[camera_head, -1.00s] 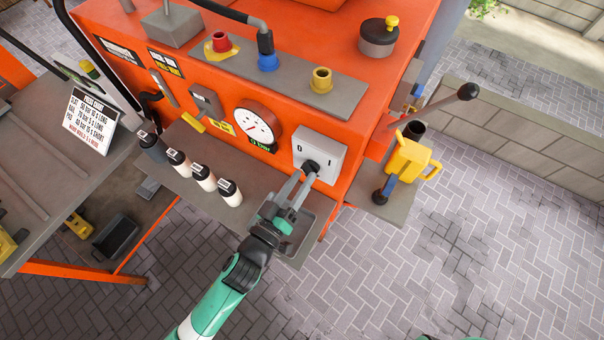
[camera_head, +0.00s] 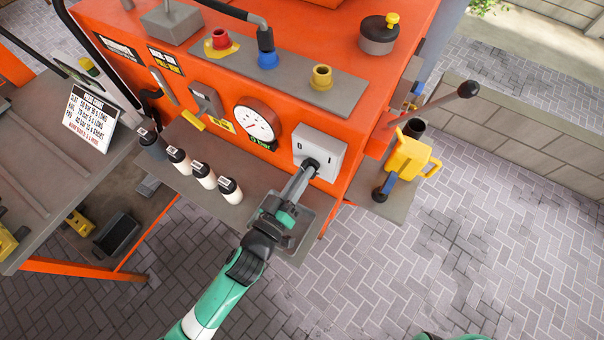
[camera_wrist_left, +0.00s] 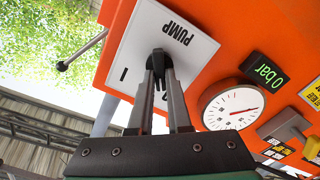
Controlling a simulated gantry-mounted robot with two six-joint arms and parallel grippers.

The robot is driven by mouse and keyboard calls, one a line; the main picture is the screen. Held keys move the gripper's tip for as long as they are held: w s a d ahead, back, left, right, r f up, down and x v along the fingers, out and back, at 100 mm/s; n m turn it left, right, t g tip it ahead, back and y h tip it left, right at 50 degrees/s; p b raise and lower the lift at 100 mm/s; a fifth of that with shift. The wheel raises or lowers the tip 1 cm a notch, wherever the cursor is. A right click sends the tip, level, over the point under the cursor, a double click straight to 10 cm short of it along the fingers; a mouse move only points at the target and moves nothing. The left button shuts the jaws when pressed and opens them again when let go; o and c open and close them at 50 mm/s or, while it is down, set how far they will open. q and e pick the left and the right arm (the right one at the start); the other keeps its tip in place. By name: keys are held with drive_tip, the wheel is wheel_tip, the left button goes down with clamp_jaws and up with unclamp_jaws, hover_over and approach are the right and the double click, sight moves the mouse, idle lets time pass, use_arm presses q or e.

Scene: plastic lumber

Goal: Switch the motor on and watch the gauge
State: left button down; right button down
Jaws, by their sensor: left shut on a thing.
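The motor switch is a white plate (camera_head: 331,152) marked 0 and I on the orange machine front; the wrist view shows the plate (camera_wrist_left: 185,19) with the word PUMP. My left gripper (camera_head: 309,168) is shut on the black switch knob (camera_wrist_left: 158,57), its fingers on either side of it. The fingers hide part of the knob and the 0 in the wrist view, so I cannot tell its exact setting. The round gauge (camera_head: 256,122) is left of the switch, with a red needle.
Several white bottles (camera_head: 203,175) stand on the grey shelf left of my arm. A yellow can (camera_head: 408,158) and a black-knobbed lever (camera_head: 467,91) are to the right. A price board (camera_head: 90,121) stands at the left. Open paving lies at lower right.

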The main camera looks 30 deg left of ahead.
use_arm(q)
drive_tip(key=m, duration=0.9)
drive_tip(key=m+p, duration=0.1)
drive_tip(key=m, duration=0.3)
drive_tip(key=shift+d+m, duration=0.35)
drive_tip(key=shift+m, duration=0.05)
idle(0.4)
drive_tip(key=c, duration=0.9)
unclamp_jaws()
drive_tip(key=shift+o, duration=0.2)
drive_tip(key=shift+s, duration=0.1)
